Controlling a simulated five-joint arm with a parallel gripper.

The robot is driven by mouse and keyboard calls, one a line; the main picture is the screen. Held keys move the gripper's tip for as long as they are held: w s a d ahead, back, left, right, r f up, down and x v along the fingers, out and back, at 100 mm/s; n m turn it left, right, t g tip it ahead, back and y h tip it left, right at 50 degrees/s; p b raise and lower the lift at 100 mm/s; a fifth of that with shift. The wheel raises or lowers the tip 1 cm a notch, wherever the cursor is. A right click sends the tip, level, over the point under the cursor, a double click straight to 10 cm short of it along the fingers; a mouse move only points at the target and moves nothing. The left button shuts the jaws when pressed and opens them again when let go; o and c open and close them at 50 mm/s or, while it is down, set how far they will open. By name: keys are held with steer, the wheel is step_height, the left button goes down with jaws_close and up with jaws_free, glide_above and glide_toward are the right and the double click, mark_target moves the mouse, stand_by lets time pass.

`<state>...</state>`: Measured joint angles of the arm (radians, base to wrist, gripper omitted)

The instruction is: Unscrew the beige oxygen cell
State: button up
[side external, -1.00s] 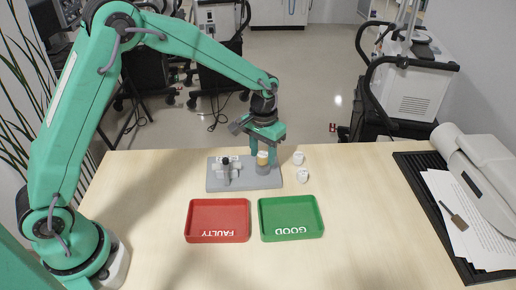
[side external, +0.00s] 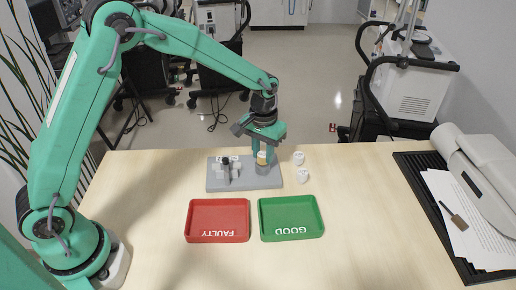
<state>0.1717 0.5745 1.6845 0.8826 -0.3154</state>
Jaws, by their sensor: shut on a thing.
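The beige oxygen cell (side external: 262,158) stands upright in the round holder at the right end of the grey block (side external: 215,184). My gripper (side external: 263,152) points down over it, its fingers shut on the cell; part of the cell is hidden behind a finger. On the left of the same block is a white fitting (side external: 221,168) with a black-topped post (side external: 227,170).
Two small white pieces (side external: 298,158) (side external: 303,176) lie just right of the block. A red tray (side external: 217,238) marked FAULTY and a green tray (side external: 291,234) marked GOOD lie in front, both empty. A black mat (side external: 464,262) with papers is far right.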

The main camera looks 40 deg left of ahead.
steer(key=n, duration=0.4)
steer(key=shift+n, duration=0.4)
steer(key=shift+n, duration=0.3)
steer(key=n, duration=0.3)
steer(key=shift+n, duration=1.2)
steer(key=shift+n, duration=3)
